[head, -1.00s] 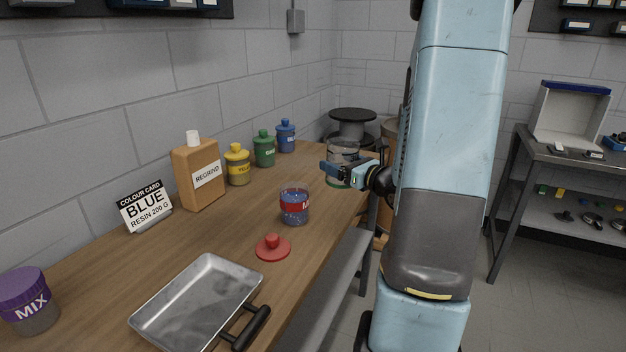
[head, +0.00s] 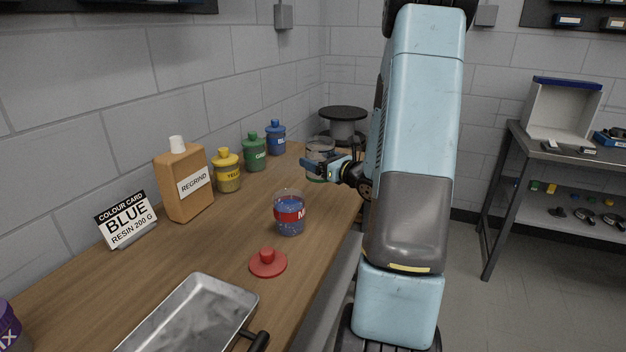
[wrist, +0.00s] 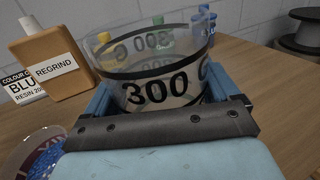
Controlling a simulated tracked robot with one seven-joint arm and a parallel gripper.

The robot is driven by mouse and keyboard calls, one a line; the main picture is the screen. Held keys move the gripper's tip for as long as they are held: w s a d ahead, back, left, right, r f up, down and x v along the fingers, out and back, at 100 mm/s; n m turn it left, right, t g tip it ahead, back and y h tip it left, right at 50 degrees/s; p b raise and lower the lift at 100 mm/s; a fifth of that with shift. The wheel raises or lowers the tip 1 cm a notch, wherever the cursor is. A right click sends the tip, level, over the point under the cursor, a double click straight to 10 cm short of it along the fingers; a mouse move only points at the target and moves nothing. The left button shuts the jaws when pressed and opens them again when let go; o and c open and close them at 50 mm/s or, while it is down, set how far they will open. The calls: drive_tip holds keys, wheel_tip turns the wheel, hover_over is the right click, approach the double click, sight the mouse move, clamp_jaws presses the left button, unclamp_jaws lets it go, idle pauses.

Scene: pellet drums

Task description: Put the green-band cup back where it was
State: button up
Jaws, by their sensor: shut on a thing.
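The green-band cup (head: 319,149) is a clear cup with a trace of green low on its wall in the head view. It is upright over the far part of the bench, right of the green and blue pots. My gripper (head: 319,164) is shut on it, with the fingers around its sides. In the wrist view the cup (wrist: 160,70) shows a black 300 and black bands between the blue fingers of my gripper (wrist: 165,95). Its base is hidden there, and I cannot tell whether it touches the bench.
A red-band cup of blue pellets (head: 289,215) and a red lid (head: 268,263) stand nearer on the bench. Yellow (head: 227,172), green (head: 254,153) and blue (head: 275,139) pots line the wall. A black-topped spool (head: 342,126) is behind. Bare wood lies around the red-band cup.

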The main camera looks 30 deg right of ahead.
drive_tip(key=w+f, duration=0.4)
drive_tip(key=f, duration=0.1)
drive_tip(key=shift+w+d+f, duration=0.15)
drive_tip(key=shift+d+f, duration=0.05)
drive_tip(key=shift+d, duration=0.15)
drive_tip(key=shift+f, duration=1.55)
drive_tip(key=shift+f, duration=0.15)
drive_tip(key=o, duration=1)
drive_tip(key=shift+o, duration=0.2)
drive_tip(key=v, duration=1.2)
drive_tip(key=shift+r, duration=0.2)
